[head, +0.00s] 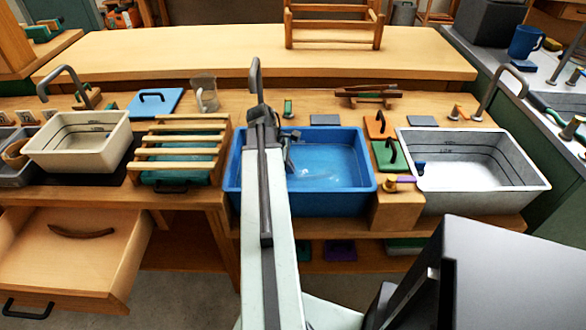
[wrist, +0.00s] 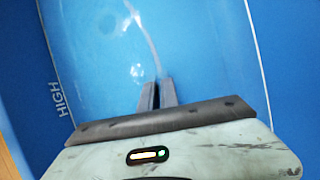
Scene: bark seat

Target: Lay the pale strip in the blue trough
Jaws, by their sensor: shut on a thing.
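The blue trough (head: 372,187) stands on the bench at the centre of the head view. It also fills the wrist view (wrist: 285,60), where its wall carries the mark HIGH. My gripper (head: 289,160) is over the left part of the trough, partly behind my arm. In the wrist view my gripper's jaws (wrist: 158,84) are close together. A thin, faint pale strip (wrist: 146,36) runs from the jaw tips across the blue inside of the trough. Its far end is unclear, and I cannot tell whether it touches the bottom.
A white basin (head: 530,180) stands to the right, with green and orange lidded boards beside it. A slatted wooden rack (head: 180,137) and a cream basin (head: 50,160) stand to the left. An open drawer (head: 60,250) juts out at lower left.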

